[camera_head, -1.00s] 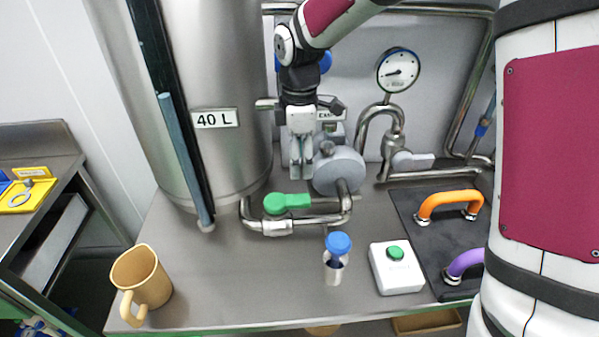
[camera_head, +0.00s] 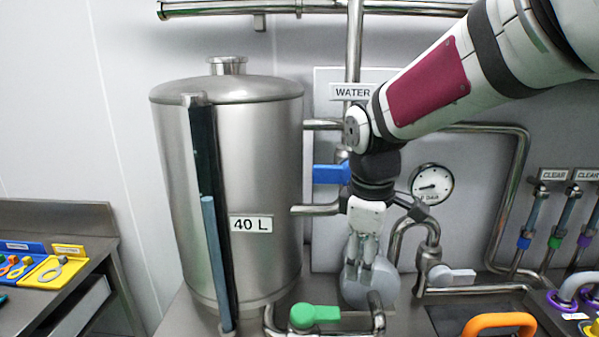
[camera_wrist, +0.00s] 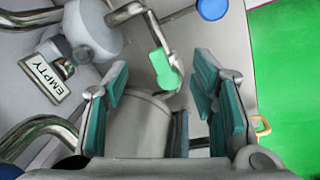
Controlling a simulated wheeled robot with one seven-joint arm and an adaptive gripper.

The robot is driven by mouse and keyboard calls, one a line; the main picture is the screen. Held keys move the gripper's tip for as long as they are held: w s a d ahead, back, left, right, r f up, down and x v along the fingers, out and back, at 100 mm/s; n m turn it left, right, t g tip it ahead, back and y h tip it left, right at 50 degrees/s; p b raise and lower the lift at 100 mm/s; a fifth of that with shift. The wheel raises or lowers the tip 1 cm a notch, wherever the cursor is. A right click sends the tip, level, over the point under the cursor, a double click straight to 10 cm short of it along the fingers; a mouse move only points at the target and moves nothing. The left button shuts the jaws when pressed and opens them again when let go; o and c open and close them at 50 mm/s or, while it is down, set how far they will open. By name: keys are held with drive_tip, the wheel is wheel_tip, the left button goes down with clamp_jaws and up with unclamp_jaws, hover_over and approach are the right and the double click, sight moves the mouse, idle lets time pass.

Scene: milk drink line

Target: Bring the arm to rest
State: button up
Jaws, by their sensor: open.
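My gripper (camera_head: 361,268) hangs below the arm, pointing down, to the right of the steel tank in the head view. It appears in front of the grey round pump housing (camera_head: 380,290). In the wrist view my gripper (camera_wrist: 158,85) shows its two teal-padded fingers spread apart with nothing between them. The green valve handle (camera_wrist: 163,68) shows beyond the fingers, and it also shows in the head view (camera_head: 314,315). The lower tank pipework is partly cut off by the frame.
The tall tank (camera_head: 262,170) marked 40 L stands left of the arm. A pressure gauge (camera_head: 432,185), steel pipes and a blue valve handle (camera_head: 332,174) are close behind. An orange handle (camera_head: 498,322) is at lower right. A side table (camera_head: 40,215) with tools stands left.

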drive_tip(key=s+d+r+m+t, duration=0.2)
drive_tip(key=s+m, duration=0.4)
drive_tip(key=s, duration=0.3)
drive_tip(key=s+d+r+m+t, duration=0.1)
drive_tip(key=s+d+r+m, duration=0.2)
drive_tip(key=s, duration=0.7)
drive_tip(key=d+m, duration=0.2)
drive_tip(key=m, duration=0.1)
drive_tip(key=shift+d+r+m+t+y, duration=0.15)
drive_tip(key=shift+r+m+t+y, duration=0.15)
drive_tip(key=shift+m+t, duration=0.1)
